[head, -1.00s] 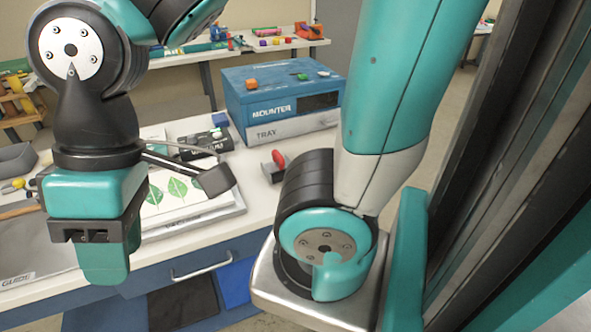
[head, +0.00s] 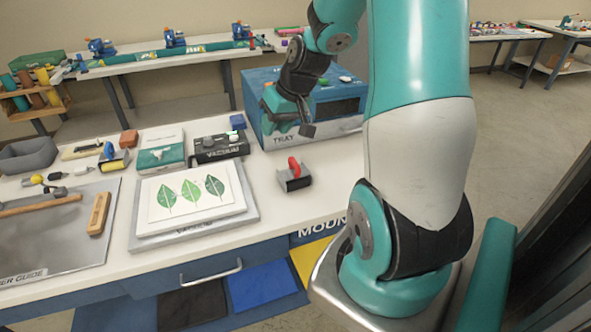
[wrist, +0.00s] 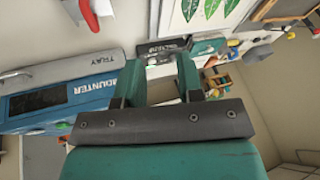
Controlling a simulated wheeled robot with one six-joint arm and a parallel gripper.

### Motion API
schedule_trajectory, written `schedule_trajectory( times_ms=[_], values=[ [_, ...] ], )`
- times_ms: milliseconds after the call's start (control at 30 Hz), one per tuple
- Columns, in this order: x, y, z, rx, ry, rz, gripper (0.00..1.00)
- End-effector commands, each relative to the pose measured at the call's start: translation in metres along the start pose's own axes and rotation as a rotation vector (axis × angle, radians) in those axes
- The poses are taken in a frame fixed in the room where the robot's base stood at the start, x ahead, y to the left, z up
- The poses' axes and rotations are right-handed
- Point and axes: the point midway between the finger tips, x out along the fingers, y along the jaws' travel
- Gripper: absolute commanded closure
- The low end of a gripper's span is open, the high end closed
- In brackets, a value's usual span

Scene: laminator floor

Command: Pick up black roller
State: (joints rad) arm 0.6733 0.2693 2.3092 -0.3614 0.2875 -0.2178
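The black roller (head: 295,182) has a red upright handle and sits on the white table, right of the leaf sheet and in front of the blue machine. In the wrist view, its red handle (wrist: 89,14) shows at the top left edge, partly cut off. My gripper (head: 278,122) hangs in front of the blue machine, above and behind the roller, apart from it. The wrist view shows my gripper (wrist: 158,75) with its two teal fingers spread and nothing between them.
The blue mounter machine (head: 262,92) stands close to my gripper. A leaf sheet on a board (head: 190,222), a vacuum box (head: 222,155) and a yellow roller with a blue handle (head: 113,165) lie to the left. The table around the black roller is mostly clear.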

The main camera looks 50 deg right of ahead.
Motion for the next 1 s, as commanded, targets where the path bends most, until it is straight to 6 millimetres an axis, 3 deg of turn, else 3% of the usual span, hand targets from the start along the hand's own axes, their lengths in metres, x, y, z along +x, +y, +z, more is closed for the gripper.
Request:
schedule_trajectory(
  times_ms=[33, 100, 233, 367, 800, 1000],
  values=[
    [0.003, 0.035, 0.000, 0.065, 0.019, 0.031, 0.66],
    [0.005, 0.070, 0.001, 0.126, 0.045, 0.066, 0.66],
    [0.007, 0.108, 0.006, 0.187, 0.073, 0.108, 0.66],
    [0.018, 0.119, 0.007, 0.202, 0.077, 0.117, 0.66],
    [0.103, 0.128, 0.002, 0.199, 0.075, 0.116, 0.66],
    [0.125, 0.131, 0.000, 0.199, 0.077, 0.117, 0.66]
  ],
)
